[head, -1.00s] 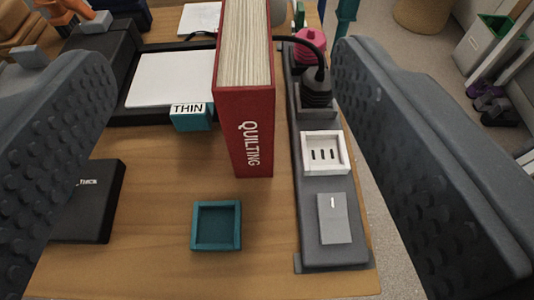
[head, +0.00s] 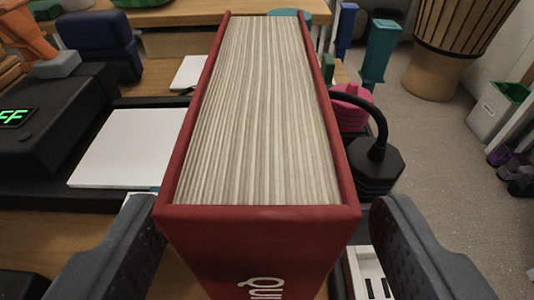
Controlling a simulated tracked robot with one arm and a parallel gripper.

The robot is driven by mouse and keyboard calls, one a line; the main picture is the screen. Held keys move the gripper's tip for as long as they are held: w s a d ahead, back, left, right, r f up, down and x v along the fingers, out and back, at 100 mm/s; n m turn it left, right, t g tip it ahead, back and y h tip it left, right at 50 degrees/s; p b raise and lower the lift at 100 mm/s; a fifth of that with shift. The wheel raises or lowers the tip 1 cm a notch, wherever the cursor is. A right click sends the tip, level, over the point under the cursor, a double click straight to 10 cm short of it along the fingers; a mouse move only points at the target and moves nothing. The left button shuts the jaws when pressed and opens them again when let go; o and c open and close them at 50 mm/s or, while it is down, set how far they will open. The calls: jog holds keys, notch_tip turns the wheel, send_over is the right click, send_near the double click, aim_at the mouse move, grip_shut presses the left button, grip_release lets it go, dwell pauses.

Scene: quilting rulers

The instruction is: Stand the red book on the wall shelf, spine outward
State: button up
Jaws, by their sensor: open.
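The red book (head: 258,245) stands upright on the wooden table, its spine with white lettering facing me and its page edges (head: 262,110) facing up. My gripper (head: 265,235) is open, with one dark finger at the left of the spine and the other at the right. The book's near end lies between the fingers. I cannot tell whether either finger touches the covers. The lower part of the spine is cut off by the bottom of the view. No wall shelf can be made out in this view.
A white pad (head: 128,150) on a black tray lies left of the book. A black device with green digits (head: 15,117) is farther left. A ribbed drum (head: 462,40) stands on the floor.

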jog(key=shift+w+a+f+b, duration=0.1)
jog(key=shift+w+f+b, duration=0.55)
jog(key=shift+w, duration=0.3)
jog(key=shift+w+f+b, duration=0.4)
jog(key=shift+w+f, duration=0.35)
jog(key=shift+w, duration=0.6)
jog(key=c, duration=1.4)
